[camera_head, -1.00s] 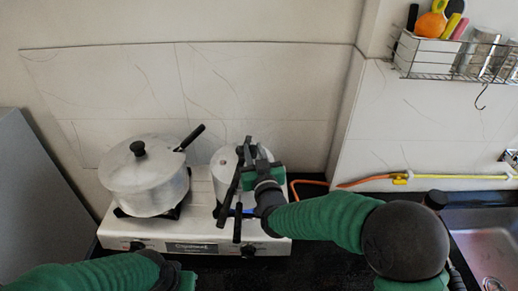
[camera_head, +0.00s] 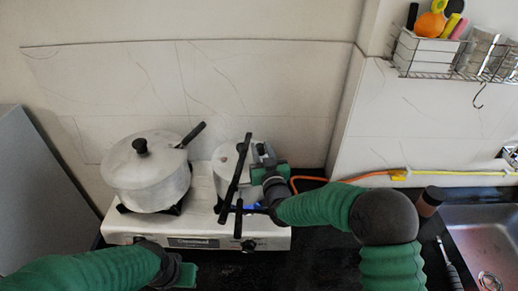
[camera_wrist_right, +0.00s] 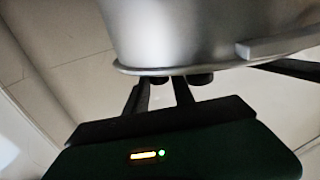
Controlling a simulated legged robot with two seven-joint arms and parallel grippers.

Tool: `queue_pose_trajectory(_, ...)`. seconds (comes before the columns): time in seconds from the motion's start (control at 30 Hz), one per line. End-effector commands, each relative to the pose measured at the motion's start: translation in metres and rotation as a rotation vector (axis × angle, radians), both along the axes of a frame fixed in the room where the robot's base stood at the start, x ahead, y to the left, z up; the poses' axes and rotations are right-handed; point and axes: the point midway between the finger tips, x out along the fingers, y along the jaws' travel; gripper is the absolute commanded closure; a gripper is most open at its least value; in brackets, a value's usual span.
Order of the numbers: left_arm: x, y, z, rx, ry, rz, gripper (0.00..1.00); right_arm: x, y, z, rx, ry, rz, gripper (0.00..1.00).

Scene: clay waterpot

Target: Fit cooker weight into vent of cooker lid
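The metal cooker (camera_head: 223,160) stands on the right burner; black bar-like handles (camera_head: 236,168) cross in front of it. My right gripper (camera_head: 261,150) is beside its right side near lid height. In the right wrist view, a large metal wall with a rim (camera_wrist_right: 200,35), seemingly the cooker, fills the top, and the right gripper's two dark fingers (camera_wrist_right: 178,80) reach up to that rim with a gap between them. I cannot make out the cooker weight or the vent, nor whether anything is between the fingertips. My left gripper (camera_head: 183,275) is low at the front left, its fingers unclear.
A larger metal pot (camera_head: 148,180) with a black-knobbed lid stands on the left burner of the white stove (camera_head: 205,230). An orange hose (camera_head: 308,181) runs behind my right arm. A sink (camera_head: 490,240) is at the right, below a wire rack (camera_head: 450,62).

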Motion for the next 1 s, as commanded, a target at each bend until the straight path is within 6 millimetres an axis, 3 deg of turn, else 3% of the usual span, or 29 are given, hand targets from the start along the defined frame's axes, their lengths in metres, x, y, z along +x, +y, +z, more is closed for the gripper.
queue_pose_trajectory(0.1, 0.0, 0.0, 0.001, 0.0, 0.0, 0.0, 1.0, 0.0, 0.0, 0.0, 0.0, 0.0, 0.0, 0.53)
queue_pose_trajectory(0.47, 0.0, 0.0, 0.004, 0.0, -0.001, 0.0, 1.0, -0.002, 0.0, 0.004, 0.0, 0.001, 0.0, 0.53)
queue_pose_trajectory(0.57, 0.0, 0.0, -0.003, 0.0, 0.0, 0.0, 1.0, -0.019, -0.004, 0.001, -0.001, 0.001, 0.001, 0.53)
queue_pose_trajectory(0.8, 0.0, 0.0, -0.017, 0.0, 0.0, 0.0, 1.0, -0.08, -0.02, 0.001, -0.002, -0.001, 0.0, 0.53)
queue_pose_trajectory(1.0, 0.0, 0.0, -0.022, 0.0, 0.0, 0.0, 1.0, -0.111, -0.028, 0.002, 0.0, 0.0, 0.0, 0.53)
